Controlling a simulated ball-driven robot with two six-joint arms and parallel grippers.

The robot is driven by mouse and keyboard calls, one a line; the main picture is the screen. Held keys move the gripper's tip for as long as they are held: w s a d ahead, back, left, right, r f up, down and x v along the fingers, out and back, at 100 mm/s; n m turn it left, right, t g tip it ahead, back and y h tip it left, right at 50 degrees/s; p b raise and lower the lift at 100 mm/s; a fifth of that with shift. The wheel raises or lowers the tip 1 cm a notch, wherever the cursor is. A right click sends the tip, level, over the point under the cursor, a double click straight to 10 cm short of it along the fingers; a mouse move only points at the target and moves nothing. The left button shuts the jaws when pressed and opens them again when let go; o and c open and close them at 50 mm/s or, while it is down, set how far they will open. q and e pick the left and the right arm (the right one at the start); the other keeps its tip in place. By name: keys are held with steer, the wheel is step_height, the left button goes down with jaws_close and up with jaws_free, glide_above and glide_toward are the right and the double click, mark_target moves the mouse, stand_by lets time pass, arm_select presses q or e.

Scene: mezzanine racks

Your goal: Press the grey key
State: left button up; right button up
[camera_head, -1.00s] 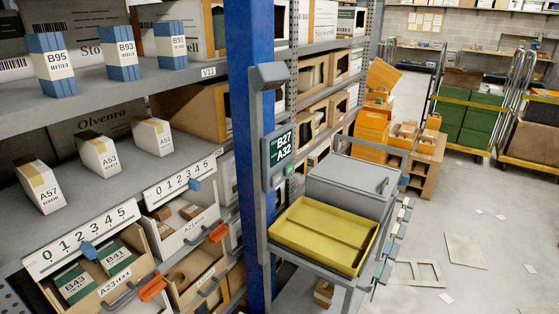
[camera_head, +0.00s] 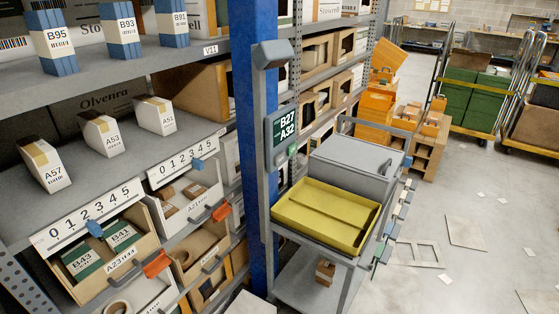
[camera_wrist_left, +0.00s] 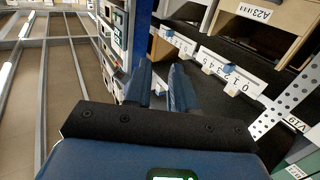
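A dark display panel (camera_head: 283,137) reading B27 A32 hangs on the blue rack post (camera_head: 257,150). A small green button (camera_head: 292,150) sits at its lower right corner. I cannot make out a grey key on it for sure; any such key is too small to tell. My left gripper (camera_wrist_left: 161,77) shows in the left wrist view, with its two dark blue fingers apart and nothing between them. It is pointed along the rack fronts, and no contact shows. Neither gripper is in the head view, and my right gripper is in no view.
A cart with a yellow tray (camera_head: 328,214) and a grey box (camera_head: 358,166) stands right of the post. Small coloured tags (camera_head: 395,216) line its right side. Shelves with boxes and open drawers (camera_head: 105,250) fill the left. Floor at right is mostly clear, with flat scraps (camera_head: 467,232).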

arm_select(q)
jaws_close()
stand_by(1.4)
